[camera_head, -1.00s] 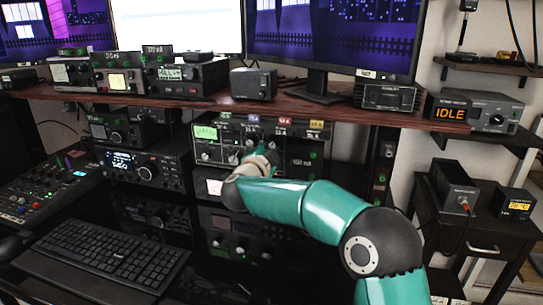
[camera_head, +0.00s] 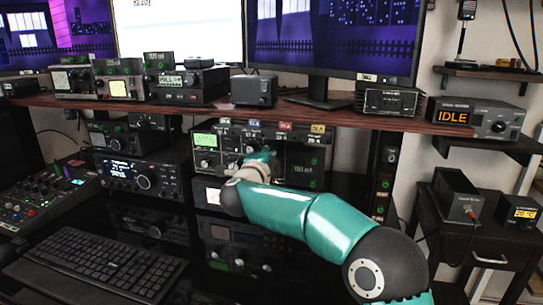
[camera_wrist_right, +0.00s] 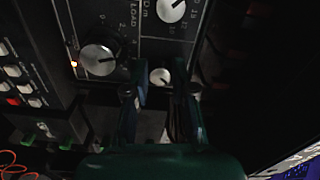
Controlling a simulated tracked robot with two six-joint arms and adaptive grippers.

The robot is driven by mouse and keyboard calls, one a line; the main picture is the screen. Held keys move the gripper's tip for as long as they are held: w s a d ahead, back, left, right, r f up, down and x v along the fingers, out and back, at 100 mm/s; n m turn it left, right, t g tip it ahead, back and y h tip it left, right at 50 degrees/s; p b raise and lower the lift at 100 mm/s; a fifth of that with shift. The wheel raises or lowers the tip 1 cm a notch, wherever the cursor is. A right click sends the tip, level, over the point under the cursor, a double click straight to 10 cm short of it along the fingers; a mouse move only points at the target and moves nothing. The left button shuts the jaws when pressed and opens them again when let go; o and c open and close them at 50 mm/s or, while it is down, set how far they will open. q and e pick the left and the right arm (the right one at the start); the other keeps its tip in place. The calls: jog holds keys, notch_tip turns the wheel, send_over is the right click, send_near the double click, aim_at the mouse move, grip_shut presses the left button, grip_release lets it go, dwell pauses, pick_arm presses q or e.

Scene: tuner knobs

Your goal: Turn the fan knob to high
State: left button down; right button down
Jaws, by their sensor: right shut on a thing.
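My right gripper (camera_wrist_right: 160,92) reaches the front panel of a tuner (camera_head: 212,128) under the shelf. In the right wrist view its two dark fingers stand on either side of a small pale knob (camera_wrist_right: 160,76), shut on it. The knob's pointer and label are too small and dark to read, so I cannot confirm that it is the fan knob. A larger knob (camera_wrist_right: 97,60) with a "LOAD" scale sits left of it. In the head view my right gripper (camera_head: 262,157) hides part of the panel. My left gripper is out of view.
Another pale knob (camera_wrist_right: 171,9) lies above the gripped one. The wooden shelf (camera_head: 330,118) runs above the tuner. An orange "IDLE" display (camera_head: 452,116) stands at the right. A keyboard (camera_head: 95,265) lies at lower left. More radio gear (camera_head: 240,250) is below the arm.

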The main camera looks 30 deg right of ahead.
jog(key=shift+f, duration=0.35)
jog(key=c, duration=1.2)
grip_release()
jog(key=shift+c, duration=0.2)
jog(key=shift+r, duration=0.15)
jog(key=shift+r, duration=0.1)
jog(key=v, duration=1.2)
